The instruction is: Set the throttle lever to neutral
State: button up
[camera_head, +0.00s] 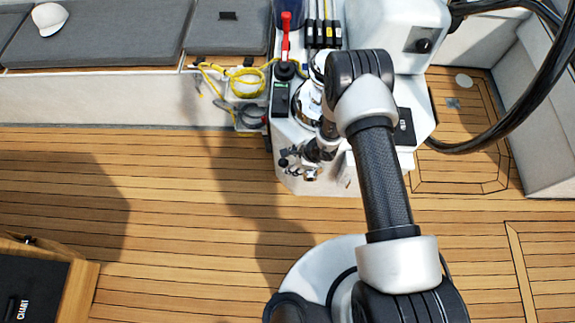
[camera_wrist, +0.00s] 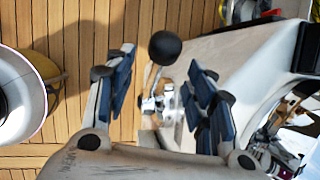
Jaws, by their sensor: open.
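The throttle lever (camera_wrist: 165,48) shows in the wrist view as a round black knob on a thin metal stalk. The stalk runs down to a shiny metal mount (camera_wrist: 158,103) at the side of the white console. My gripper (camera_wrist: 162,57) is open, with one blue-padded finger on each side of the knob and stalk. The knob appears between the fingertips, with visible gaps to both. In the head view my wrist hangs low beside the console (camera_head: 290,175). There the lever is small and partly hidden by my arm, so its angle is hard to tell.
A red upright handle (camera_head: 286,35) stands on the console top, left of my arm. A yellow rope (camera_head: 243,80) lies on the bench edge. The wooden deck (camera_head: 170,190) to the left is clear.

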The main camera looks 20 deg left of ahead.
aim_at(288, 165)
jog(key=b+x, duration=0.1)
jog(key=x, duration=0.4)
jog(key=shift+a+f, duration=0.1)
jog(key=shift+f, duration=0.2)
jog(key=shift+c, duration=0.4)
grip_shut()
